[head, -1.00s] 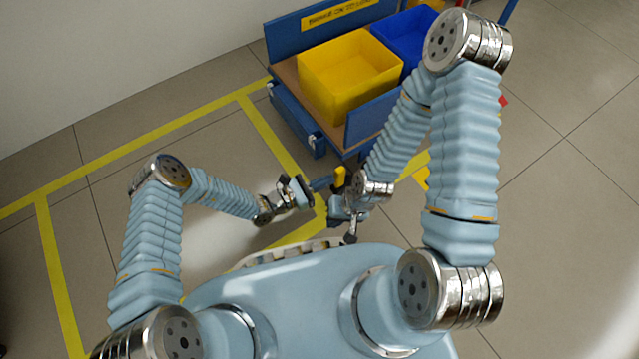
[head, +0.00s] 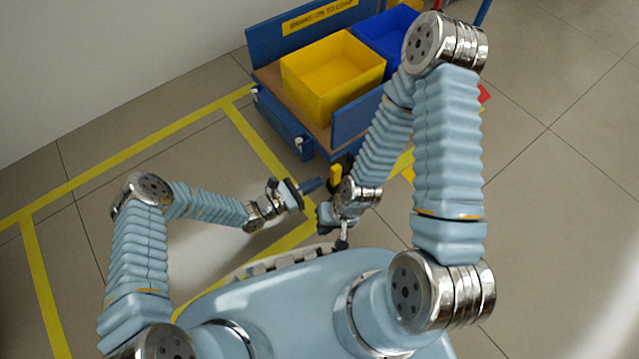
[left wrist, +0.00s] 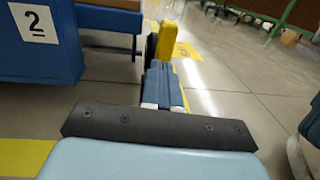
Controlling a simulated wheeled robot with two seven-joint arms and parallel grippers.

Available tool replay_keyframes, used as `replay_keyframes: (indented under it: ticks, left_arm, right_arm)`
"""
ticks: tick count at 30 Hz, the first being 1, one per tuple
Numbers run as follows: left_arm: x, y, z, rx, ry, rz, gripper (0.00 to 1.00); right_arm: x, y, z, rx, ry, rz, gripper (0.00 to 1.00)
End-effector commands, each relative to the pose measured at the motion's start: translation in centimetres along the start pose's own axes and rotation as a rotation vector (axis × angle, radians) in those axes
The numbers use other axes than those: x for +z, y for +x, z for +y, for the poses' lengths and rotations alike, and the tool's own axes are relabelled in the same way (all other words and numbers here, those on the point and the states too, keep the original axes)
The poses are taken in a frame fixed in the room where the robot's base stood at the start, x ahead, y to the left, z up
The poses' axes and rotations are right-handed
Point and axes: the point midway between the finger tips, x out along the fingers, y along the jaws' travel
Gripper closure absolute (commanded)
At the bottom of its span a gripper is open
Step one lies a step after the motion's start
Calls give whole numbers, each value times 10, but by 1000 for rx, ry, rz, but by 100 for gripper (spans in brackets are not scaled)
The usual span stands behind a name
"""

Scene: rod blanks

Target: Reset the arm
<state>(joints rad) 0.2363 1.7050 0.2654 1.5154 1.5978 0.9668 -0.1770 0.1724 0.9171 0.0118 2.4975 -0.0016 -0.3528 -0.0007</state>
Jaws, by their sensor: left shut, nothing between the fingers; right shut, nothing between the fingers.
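My left gripper (head: 311,185) is shut and empty. It is low over the floor in front of the cart, pointing right in the head view. In the left wrist view its blue fingers (left wrist: 163,86) lie side by side with nothing between them. My right gripper (head: 329,216) is shut and empty, just below and right of the left one, close in front of my base. Its fingertips are small and partly hidden by its wrist. Both arms are bent, with the elbows out to the sides.
A blue cart (head: 280,118) holds a yellow bin (head: 300,92) and a blue bin (head: 372,42). A small yellow piece (head: 336,174) shows between the grippers and the cart, also in the left wrist view (left wrist: 167,40). Yellow tape (head: 150,152) marks the floor; right is open floor.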

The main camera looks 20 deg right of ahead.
Motion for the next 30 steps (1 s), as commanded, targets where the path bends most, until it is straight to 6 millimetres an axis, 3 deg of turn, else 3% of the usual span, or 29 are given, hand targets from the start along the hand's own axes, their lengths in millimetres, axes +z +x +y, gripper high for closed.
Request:
replay_keyframes:
  ticks: [9,13,18,26,28,30]
  left_arm:
    - [1,-74,6,1,-2,1,100]
    - [1,-95,5,0,-1,0,100]
    - [0,-108,4,-2,-2,0,100]
    - [0,-110,2,-16,2,8,100]
    - [0,-111,-11,-76,23,50,100]
    - [-1,-119,-37,-207,74,142,100]
  right_arm:
    - [0,-10,-4,0,-1,-2,100]
    - [0,-12,-5,0,-1,-3,100]
    - [1,-13,-5,0,-1,-4,100]
    - [1,-12,-5,0,-1,-4,100]
    - [1,-13,-5,0,-1,-4,100]
    - [1,-13,-5,0,-1,-4,100]
